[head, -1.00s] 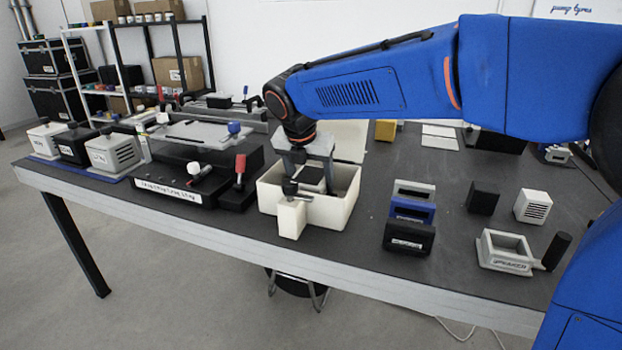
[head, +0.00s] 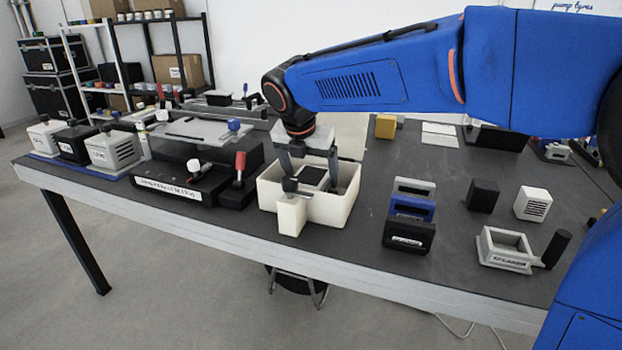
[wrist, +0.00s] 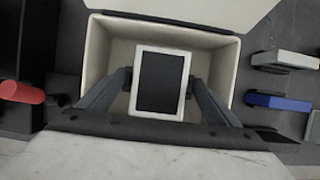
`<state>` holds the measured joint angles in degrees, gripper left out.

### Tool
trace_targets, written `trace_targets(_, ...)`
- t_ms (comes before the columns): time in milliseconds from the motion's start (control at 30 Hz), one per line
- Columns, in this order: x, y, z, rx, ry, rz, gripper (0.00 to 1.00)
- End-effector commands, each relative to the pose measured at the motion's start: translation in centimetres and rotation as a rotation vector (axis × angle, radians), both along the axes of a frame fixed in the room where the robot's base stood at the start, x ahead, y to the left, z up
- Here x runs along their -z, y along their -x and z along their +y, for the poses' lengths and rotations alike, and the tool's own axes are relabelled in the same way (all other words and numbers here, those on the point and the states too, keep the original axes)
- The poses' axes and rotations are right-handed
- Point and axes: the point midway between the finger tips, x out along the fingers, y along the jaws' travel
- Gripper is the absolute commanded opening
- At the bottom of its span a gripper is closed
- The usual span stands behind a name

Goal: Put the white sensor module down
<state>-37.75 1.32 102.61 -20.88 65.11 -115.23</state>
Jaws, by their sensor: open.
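The white sensor module (wrist: 160,109) lies inside the cream open box, and its dark top panel faces up. It also shows in the head view (head: 311,176), partly hidden by my gripper. My gripper (head: 312,190) is above the box with its fingers pointing down.
Left of the box is a black fixture (head: 185,185) with a red-handled lever (head: 240,166). To the right are a rack of grey, blue and black frames (head: 408,230), a black cube (head: 482,195), a white vented cube (head: 532,204) and a speaker tray (head: 505,248). The table between is clear.

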Motion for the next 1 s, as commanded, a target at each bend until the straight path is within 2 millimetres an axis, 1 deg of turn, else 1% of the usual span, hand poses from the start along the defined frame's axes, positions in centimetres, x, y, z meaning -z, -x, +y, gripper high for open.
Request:
trace_targets(33,-0.9,0.4,0.2,-0.002,-0.002,-0.003,0.85)
trace_targets(300,-5.8,2.3,0.9,-0.002,-0.002,-0.003,0.85)
trace_targets(500,-8.7,3.4,1.3,-0.002,-0.001,-0.001,0.85)
trace_targets(700,-10.0,3.9,1.4,-0.001,0.0,-0.001,0.85)
trace_targets(1000,-10.2,4.0,1.4,-0.001,0.0,0.0,0.85)
